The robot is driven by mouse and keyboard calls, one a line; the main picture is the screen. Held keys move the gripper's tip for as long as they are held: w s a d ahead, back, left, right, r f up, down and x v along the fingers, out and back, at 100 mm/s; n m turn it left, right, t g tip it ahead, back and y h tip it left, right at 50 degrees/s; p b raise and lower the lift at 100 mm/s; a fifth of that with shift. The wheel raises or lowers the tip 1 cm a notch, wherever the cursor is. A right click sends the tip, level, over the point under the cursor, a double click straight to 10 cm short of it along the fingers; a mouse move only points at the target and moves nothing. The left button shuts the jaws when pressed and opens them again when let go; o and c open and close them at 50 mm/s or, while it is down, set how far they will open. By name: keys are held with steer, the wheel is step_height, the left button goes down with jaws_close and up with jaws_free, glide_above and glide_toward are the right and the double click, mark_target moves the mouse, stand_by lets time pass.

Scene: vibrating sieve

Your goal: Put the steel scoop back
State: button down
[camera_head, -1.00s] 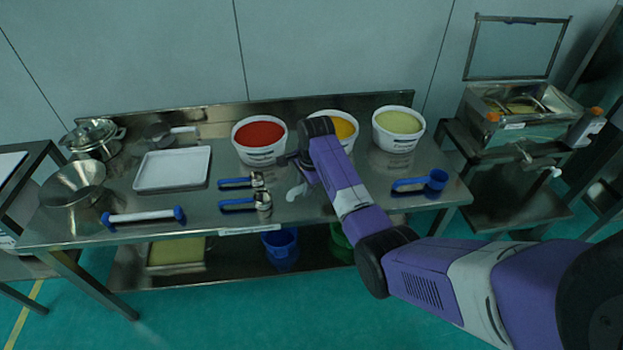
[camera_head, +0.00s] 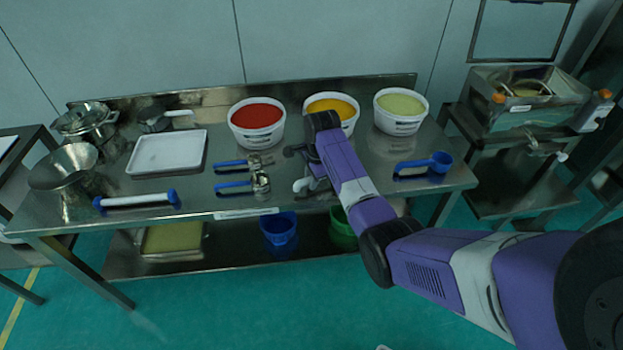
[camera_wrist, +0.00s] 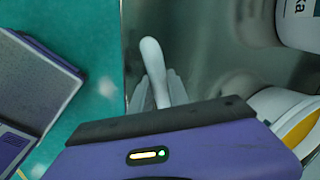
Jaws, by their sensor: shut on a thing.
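My gripper (camera_head: 309,180) is low over the front middle of the steel table (camera_head: 340,195), right of two blue-handled scoops. It is shut on a pale rounded handle (camera_wrist: 153,62), which stands out past the fingers (camera_wrist: 168,92) in the wrist view. The handle also shows as a small white end in the head view (camera_head: 301,186). I take this to be the steel scoop. Its bowl is hidden, and I cannot tell whether it touches the table.
Tubs of red (camera_head: 257,123), orange (camera_head: 334,111) and pale green (camera_head: 401,110) contents stand behind. Blue-handled scoops (camera_head: 236,186) lie left, and a blue scoop (camera_head: 428,164) lies right. A white tray (camera_head: 167,152) and white rod (camera_head: 137,200) are farther left.

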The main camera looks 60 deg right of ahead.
steer(key=shift+f, duration=0.4)
stand_by(0.5)
steer(key=c, duration=0.7)
jaws_free()
steer(key=shift+w+d+p+v, duration=0.1)
steer(key=shift+w+p+v, duration=0.05)
steer(key=shift+p+v, duration=0.65)
steer(key=shift+w+d+p+v, duration=0.1)
steer(key=shift+w+p+v, duration=0.05)
steer(key=shift+p+v, duration=0.65)
steer(key=shift+w+d+p+v, duration=0.1)
steer(key=shift+w+p+v, duration=0.05)
steer(key=shift+p+v, duration=0.6)
steer(key=shift+w+p+v, duration=0.1)
steer(key=shift+p+v, duration=0.15)
steer(key=shift+v, duration=0.35)
steer(key=shift+w+p+v, duration=0.15)
steer(key=shift+p+v, duration=0.1)
steer(key=shift+v, duration=0.4)
